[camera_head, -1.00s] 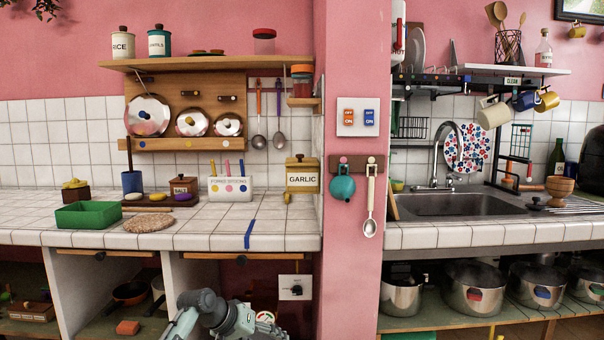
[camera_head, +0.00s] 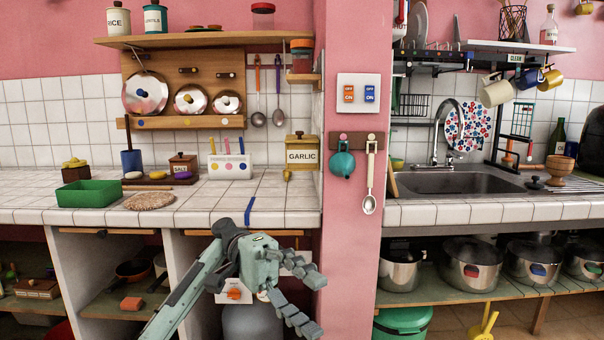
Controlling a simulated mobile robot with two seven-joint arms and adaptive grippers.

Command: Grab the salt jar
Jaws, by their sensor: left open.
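The salt jar (camera_head: 183,165) is a small brown box-shaped jar with a knob on its lid and a white "SALT" label. It stands at the back of the tiled counter (camera_head: 200,205), on a small dark board beside a yellow and a purple item. My left gripper (camera_head: 312,303) is in front of the counter and below its top, to the right of and nearer than the jar. Its fingers are spread open, point to the lower right and hold nothing. My right gripper is not in view.
A green tray (camera_head: 90,193) and a round woven mat (camera_head: 149,201) lie left of and in front of the jar. A blue cup (camera_head: 131,162) stands to its left, a white utensil holder (camera_head: 230,167) and a garlic box (camera_head: 301,153) to its right. The front right of the counter is mostly clear.

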